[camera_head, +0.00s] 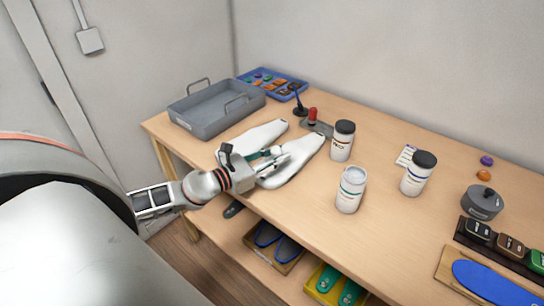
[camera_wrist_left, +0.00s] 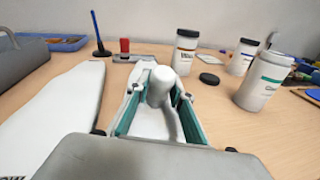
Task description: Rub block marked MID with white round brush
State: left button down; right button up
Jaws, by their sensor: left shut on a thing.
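My left gripper (camera_head: 277,158) is over the two white foot-shaped forms near the table's left front. In the left wrist view its teal-padded fingers (camera_wrist_left: 160,112) are shut on a white, round-topped knob (camera_wrist_left: 160,82). I cannot tell from its shape whether this is the white round brush; its lower end is hidden. Several small blocks stand in a black rack at the right edge: a black one (camera_head: 478,230), a brown one (camera_head: 511,245) and a green one (camera_head: 538,260). Their labels are too small to read, so I cannot tell which is MID. My right gripper is not in view.
A grey tray (camera_head: 212,129) and a blue parts tray (camera_head: 250,77) stand at the back left. An open white jar (camera_head: 350,192) and two black-lidded jars (camera_head: 342,143) (camera_head: 416,178) stand mid-table. A grey pot (camera_head: 482,206) and a blue insole (camera_head: 490,284) are at the right.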

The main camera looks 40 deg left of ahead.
pick_arm(q)
jog(key=shift+w, duration=0.4)
jog(key=shift+d+p, duration=0.45)
jog(key=shift+s+d, duration=0.1)
jog(key=shift+s, duration=0.05)
jog(key=shift+s+f, duration=0.15)
jog(key=shift+s, duration=0.1)
jog(key=shift+b+v, duration=0.45)
jog(key=shift+v, duration=0.6)
jog(key=shift+s, duration=0.6)
jog(key=shift+s+b, duration=0.75)
jog(key=shift+s, duration=0.65)
jog(key=shift+s+a, duration=0.3)
jog(key=shift+s, duration=0.2)
